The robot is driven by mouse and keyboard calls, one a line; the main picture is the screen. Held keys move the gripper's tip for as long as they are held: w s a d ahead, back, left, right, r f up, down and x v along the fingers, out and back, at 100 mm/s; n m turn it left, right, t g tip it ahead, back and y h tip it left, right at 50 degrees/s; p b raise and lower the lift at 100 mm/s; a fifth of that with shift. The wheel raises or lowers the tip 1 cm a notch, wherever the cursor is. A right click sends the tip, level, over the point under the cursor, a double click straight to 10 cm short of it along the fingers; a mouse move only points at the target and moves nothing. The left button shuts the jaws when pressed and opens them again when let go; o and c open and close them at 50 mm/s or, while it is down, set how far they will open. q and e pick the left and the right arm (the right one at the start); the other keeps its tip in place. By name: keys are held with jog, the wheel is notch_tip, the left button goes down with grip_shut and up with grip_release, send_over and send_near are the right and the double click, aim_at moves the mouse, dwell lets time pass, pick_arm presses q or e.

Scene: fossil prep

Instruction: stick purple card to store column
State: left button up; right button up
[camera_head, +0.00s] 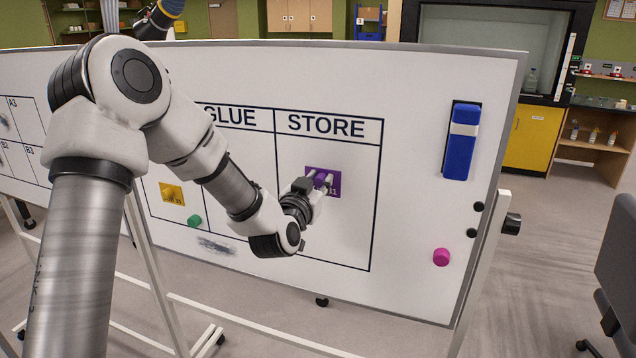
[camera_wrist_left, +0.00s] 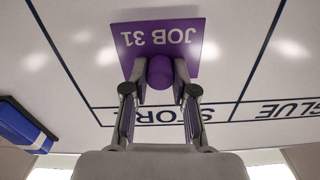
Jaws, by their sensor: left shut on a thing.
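The purple card (camera_head: 310,171) reads "JOB 31" in the left wrist view (camera_wrist_left: 190,32), where it appears upside down. It lies inside the STORE column (camera_head: 352,225) of the whiteboard, below the heading. A round purple knob (camera_wrist_left: 160,70) is on the card's face. My left gripper (camera_head: 322,181) is shut on this knob, one finger on each side. The card looks parallel to the board and against or very close to it; I cannot tell if it touches. My right gripper is not in view.
A yellow card (camera_head: 172,193) and green magnet (camera_head: 194,221) are in columns to the left. A blue eraser (camera_head: 461,150), pink magnet (camera_head: 441,257) and two black magnets are at the board's right side. The rest of the STORE column is clear.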

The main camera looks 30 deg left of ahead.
aim_at(318, 182)
pick_arm(q)
jog(key=shift+w+a, duration=0.15)
jog(key=shift+w, duration=0.4)
dwell(0.4)
jog(key=o, duration=0.9)
jog(key=b+v, duration=0.1)
jog(key=v, duration=0.6)
jog(key=shift+s, duration=0.1)
